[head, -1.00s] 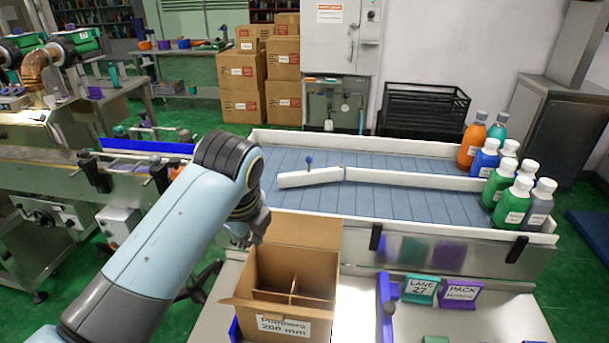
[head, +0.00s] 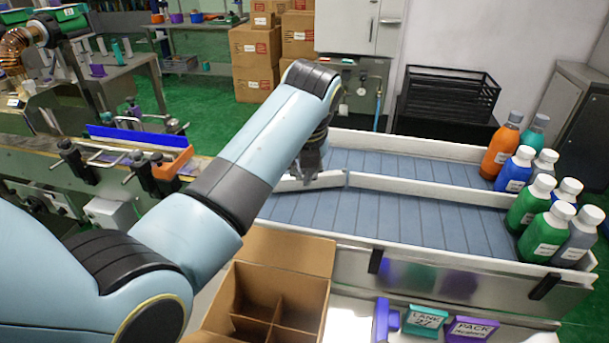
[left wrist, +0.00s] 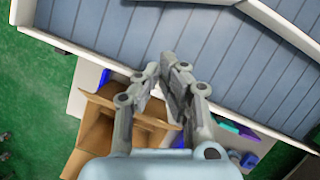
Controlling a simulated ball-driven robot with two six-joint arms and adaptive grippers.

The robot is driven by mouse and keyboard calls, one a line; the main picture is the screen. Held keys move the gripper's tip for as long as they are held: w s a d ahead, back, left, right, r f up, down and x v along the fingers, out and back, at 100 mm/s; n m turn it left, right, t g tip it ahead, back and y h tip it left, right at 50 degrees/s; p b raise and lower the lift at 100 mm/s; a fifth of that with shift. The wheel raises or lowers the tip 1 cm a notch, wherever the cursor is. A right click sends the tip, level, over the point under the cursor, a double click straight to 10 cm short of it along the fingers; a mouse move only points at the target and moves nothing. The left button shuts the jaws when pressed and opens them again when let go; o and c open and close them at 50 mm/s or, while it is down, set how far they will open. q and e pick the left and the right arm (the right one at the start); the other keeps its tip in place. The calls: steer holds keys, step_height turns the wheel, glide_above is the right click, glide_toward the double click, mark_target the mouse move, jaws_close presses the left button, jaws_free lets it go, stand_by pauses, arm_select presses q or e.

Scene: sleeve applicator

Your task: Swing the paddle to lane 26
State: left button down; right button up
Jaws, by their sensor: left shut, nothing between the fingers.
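The paddle (head: 331,180) is a short white bar over the blue conveyor, joined at its right end to the long white divider (head: 430,196). Its free end points left and slightly toward the near side. My left gripper (head: 311,168) is over the paddle and covers part of it. It is shut and empty. The paddle's blue knob is hidden behind my gripper or arm. In the left wrist view, the fingertips (left wrist: 168,66) are over the near lane, with a white strip at the top edge. I cannot tell whether they touch the paddle. My right gripper is not in view.
An open partitioned carton (head: 290,248) stands in front of the conveyor. A teal "LANE 27" sign (head: 425,319) and a purple "PACK" sign (head: 471,329) stand near it. Several bottles crowd the conveyor's right end, including an orange one (head: 500,150). Both lanes are otherwise clear.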

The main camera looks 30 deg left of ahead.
arm_select(q)
steer(key=b+x, duration=0.1)
steer(key=x, duration=0.8)
steer(key=shift+s+f, duration=0.1)
steer(key=shift+f, duration=0.1)
steer(key=w+a, duration=0.2)
steer(key=shift+w+f, duration=0.3)
steer(key=shift+w, duration=0.05)
steer(key=shift+w+a, duration=0.3)
steer(key=shift+w, duration=0.1)
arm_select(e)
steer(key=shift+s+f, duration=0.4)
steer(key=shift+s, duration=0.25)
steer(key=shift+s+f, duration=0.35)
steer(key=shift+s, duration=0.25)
arm_select(q)
steer(key=shift+r, duration=0.1)
